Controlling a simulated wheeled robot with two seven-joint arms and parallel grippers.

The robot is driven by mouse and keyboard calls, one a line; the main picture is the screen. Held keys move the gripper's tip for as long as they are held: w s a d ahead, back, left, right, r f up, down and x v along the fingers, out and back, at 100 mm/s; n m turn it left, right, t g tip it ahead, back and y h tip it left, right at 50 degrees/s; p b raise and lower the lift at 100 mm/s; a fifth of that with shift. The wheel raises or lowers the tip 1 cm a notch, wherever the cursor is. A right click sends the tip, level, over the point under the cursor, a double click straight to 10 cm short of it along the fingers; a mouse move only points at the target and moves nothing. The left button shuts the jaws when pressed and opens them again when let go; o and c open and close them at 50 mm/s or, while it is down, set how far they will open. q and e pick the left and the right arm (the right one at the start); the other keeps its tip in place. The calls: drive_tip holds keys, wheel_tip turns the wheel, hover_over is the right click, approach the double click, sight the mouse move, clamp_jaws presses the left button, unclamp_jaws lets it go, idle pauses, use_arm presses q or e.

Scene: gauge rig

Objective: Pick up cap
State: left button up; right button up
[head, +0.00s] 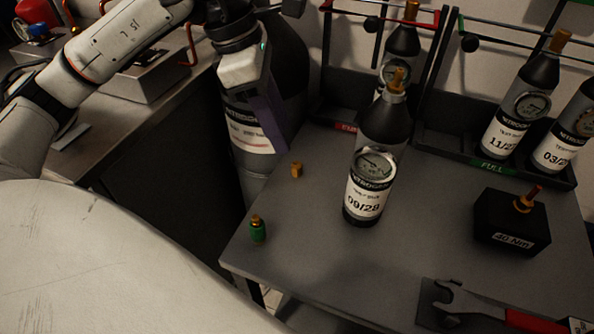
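A small brass-coloured piece (297,170), which looks like the cap, lies on the grey table (310,240) near its left edge. A small green cylinder with a brass top (257,229) stands nearer the front left corner; I cannot tell for certain which of the two is the cap. My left gripper (264,125) hangs above and left of the brass piece, apart from both. It overlaps a large dark bottle in the picture, and its finger gap is not clear. My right gripper is out of view.
A dark nitrogen bottle with a gauge (370,190) stands mid-table. Racks with more bottles (515,120) line the back. A dark gap separates the table from the left bench (160,90).

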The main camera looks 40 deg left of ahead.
sight(296, 164)
use_arm(q)
drive_tip(key=b+x, duration=0.1)
drive_tip(key=x, duration=0.7)
drive_tip(key=shift+f, duration=0.1)
clamp_jaws()
